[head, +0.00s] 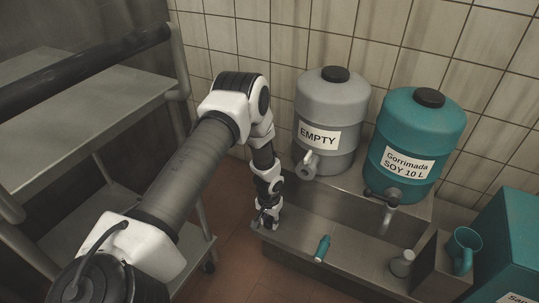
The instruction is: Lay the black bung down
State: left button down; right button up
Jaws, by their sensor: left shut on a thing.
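My left arm reaches from the lower left to the steel trough. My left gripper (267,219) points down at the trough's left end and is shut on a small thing. That thing is mostly hidden by the fingers; I take it to be the black bung, but its shape cannot be made out. The gripper is close above or at the steel surface (300,240); I cannot tell whether the held thing touches it. My right gripper is not in view.
A grey keg (330,105) marked EMPTY and a teal keg (418,130) marked soy stand behind the trough. A small teal piece (322,248), a pale cylinder (402,263) and a teal jug (463,250) are to the right. A metal shelf rack (75,130) stands left.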

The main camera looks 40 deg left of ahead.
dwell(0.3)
pick_arm(q)
jog(key=shift+f+b, duration=0.85)
jog(key=shift+f, duration=0.2)
jog(key=c, duration=0.8)
grip_release()
jog(key=shift+r, duration=0.1)
jog(key=shift+o, duration=0.2)
notch_tip(320, 180, up, 12)
jog(key=shift+s, duration=0.15)
